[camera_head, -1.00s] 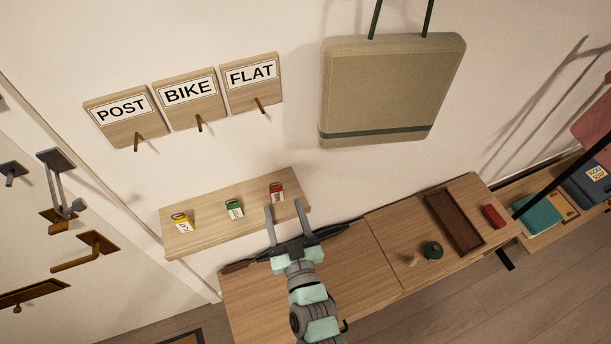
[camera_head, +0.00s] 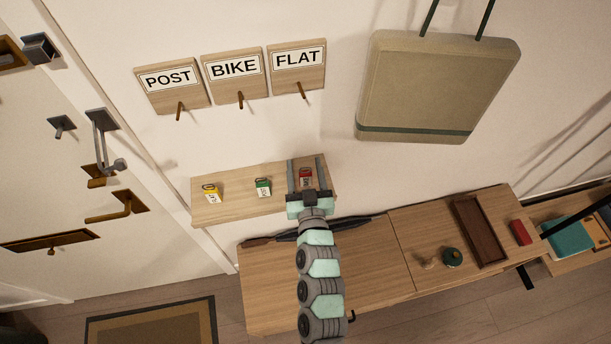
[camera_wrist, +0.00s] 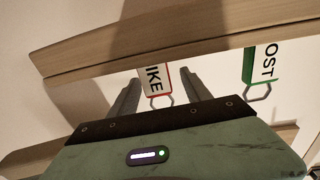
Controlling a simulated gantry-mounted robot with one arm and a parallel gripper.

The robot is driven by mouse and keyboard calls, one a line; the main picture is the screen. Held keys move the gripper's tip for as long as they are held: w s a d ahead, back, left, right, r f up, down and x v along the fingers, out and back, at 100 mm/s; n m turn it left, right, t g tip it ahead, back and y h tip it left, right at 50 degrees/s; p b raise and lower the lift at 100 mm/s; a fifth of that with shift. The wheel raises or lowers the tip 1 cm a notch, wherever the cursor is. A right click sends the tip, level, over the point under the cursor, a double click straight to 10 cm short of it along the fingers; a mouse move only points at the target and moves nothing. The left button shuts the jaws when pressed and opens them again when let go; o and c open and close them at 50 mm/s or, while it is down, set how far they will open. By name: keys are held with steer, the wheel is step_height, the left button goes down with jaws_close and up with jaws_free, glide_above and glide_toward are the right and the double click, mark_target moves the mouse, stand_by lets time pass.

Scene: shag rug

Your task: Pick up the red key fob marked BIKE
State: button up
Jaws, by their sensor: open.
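The red key fob (camera_head: 306,178) lies at the right part of the small wall shelf (camera_head: 235,208). In the wrist view the red-edged fob (camera_wrist: 154,80) shows a white label reading "IKE", the rest cut off, and a metal ring. My gripper (camera_head: 306,170) is open, its two fingers on either side of the red fob. In the wrist view the gripper (camera_wrist: 157,85) has the fob between its fingers, with gaps at both sides. I cannot tell whether the fingers touch the shelf.
A green fob (camera_head: 263,187) marked POST in the wrist view (camera_wrist: 260,68) and a yellow fob (camera_head: 211,194) lie to the left on the shelf. Hook boards marked POST, BIKE (camera_head: 234,78) and FLAT hang above. A bench (camera_head: 360,270) stands below.

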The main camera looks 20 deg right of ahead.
steer(key=shift+x, duration=0.85)
steer(key=shift+c, duration=0.6)
steer(key=shift+s, duration=0.1)
jaws_close()
